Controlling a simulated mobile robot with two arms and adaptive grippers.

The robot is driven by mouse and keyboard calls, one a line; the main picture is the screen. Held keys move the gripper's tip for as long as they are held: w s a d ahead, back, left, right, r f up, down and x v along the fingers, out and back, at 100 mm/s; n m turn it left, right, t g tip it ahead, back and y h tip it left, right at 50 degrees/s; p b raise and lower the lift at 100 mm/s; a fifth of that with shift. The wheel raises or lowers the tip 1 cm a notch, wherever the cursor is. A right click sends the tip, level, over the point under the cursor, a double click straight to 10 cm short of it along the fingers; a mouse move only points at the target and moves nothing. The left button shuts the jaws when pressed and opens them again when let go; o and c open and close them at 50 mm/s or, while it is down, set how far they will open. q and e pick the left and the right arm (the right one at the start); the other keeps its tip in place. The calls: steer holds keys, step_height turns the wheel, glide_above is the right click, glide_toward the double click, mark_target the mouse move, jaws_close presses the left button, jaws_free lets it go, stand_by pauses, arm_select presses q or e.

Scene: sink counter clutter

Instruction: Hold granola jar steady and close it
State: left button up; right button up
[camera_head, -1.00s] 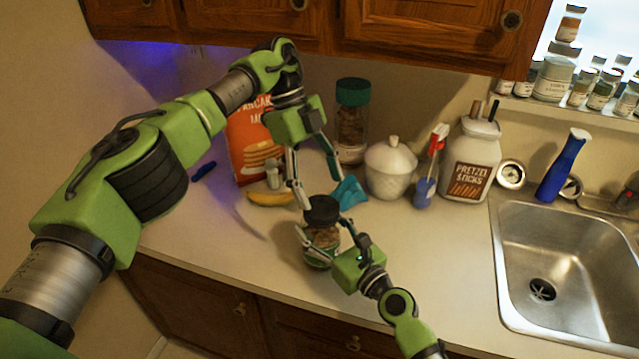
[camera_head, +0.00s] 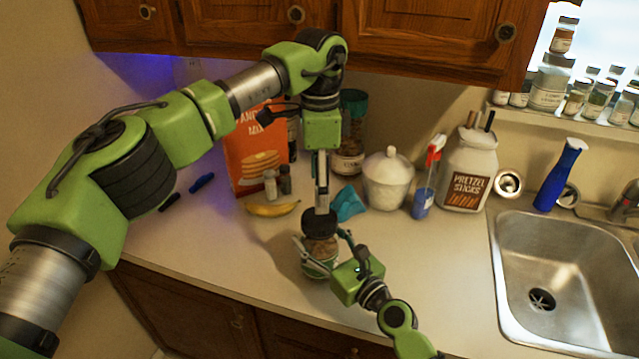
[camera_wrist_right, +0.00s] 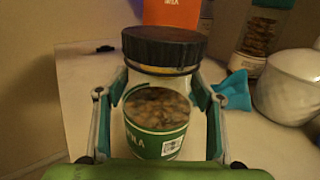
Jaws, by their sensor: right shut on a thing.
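The granola jar (camera_head: 318,262) stands upright near the counter's front edge. The right wrist view shows its clear body, green label (camera_wrist_right: 157,145) and the granola inside. My right gripper (camera_head: 322,252) is shut around the jar's body, one finger on each side. The black lid (camera_head: 320,223) sits on the jar's mouth, roughly level, with a yellowish band (camera_wrist_right: 160,70) under it; whether it is tight I cannot tell. My left gripper (camera_head: 321,210) points straight down over the lid. Its fingers line up edge-on, so their gap and any contact are hidden. No left finger shows in the right wrist view.
Behind the jar are a banana (camera_head: 272,209), small shakers (camera_head: 271,185), a teal cloth-like item (camera_head: 349,203), an orange pancake mix bag (camera_head: 255,155), a green-lidded jar (camera_head: 352,140) and a white lidded pot (camera_head: 388,180).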

mark_target(319, 218)
arm_select(q)
steer(key=shift+f, duration=4)
steer(key=shift+c, duration=0.4)
